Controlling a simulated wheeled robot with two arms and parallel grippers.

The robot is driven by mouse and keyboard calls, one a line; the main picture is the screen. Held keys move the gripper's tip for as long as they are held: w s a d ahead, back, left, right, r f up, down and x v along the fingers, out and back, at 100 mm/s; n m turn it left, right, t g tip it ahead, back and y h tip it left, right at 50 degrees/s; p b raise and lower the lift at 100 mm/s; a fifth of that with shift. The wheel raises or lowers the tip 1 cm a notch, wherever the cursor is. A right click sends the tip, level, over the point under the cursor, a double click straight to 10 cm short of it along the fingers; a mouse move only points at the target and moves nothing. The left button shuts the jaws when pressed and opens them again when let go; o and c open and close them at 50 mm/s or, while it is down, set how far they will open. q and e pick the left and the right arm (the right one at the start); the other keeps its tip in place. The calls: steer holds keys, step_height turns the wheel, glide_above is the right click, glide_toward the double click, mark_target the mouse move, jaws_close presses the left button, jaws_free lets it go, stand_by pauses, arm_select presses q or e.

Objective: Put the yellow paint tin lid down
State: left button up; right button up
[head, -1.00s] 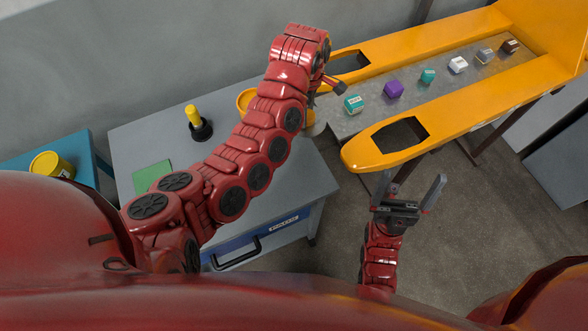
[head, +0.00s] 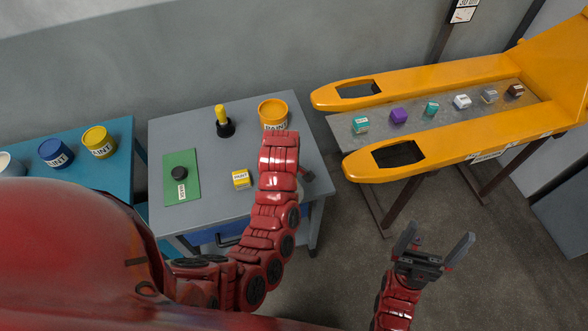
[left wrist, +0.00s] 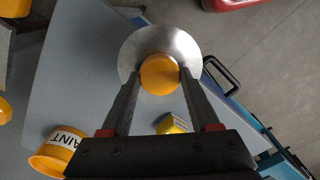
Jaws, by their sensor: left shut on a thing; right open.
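My left gripper (left wrist: 160,76) is shut on the orange-yellow knob of a round silver lid (left wrist: 187,48) in the left wrist view. The lid hangs near the grey table's drawer-side edge; its height above the top is unclear. In the head view my own arm mostly hides this gripper and the lid, near the table's right front. An orange-yellow paint tin (head: 272,110) stands at the table's back right; it also shows in the left wrist view (left wrist: 58,147). My right gripper (head: 438,246) is open and empty, right of the table over the floor.
The grey table (head: 215,190) holds a yellow box (head: 241,178), a green mat (head: 181,160) with a dark round item, and a yellow-handled black tool (head: 223,124). A blue table (head: 120,165) bears several tins. Orange forks (head: 400,85) with several small blocks stand right.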

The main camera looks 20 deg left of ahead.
arm_select(q)
steer(key=w+b, duration=0.2)
steer(key=w, duration=0.1)
steer(key=w+f+b, duration=0.1)
steer(key=w+b, duration=0.1)
steer(key=w, duration=0.1)
steer(key=w+a+b, duration=0.1)
steer(key=w+b, duration=0.1)
steer(key=shift+w+f+b, duration=0.35)
steer(key=shift+w+b, duration=0.05)
steer(key=shift+w+a+r+p, duration=0.1)
steer(key=shift+w+r+p, duration=0.15)
steer(key=shift+w, duration=0.25)
steer(key=shift+w+a+r+p, duration=0.1)
steer(key=shift+w+r+p, duration=0.1)
steer(key=shift+w, duration=0.3)
steer(key=shift+w+f, duration=0.15)
steer(key=shift+w, duration=0.4)
steer(key=shift+f+p, duration=0.4)
steer(key=shift+p, duration=0.25)
steer(key=shift+f+p, duration=0.3)
steer(key=shift+f, duration=1.15)
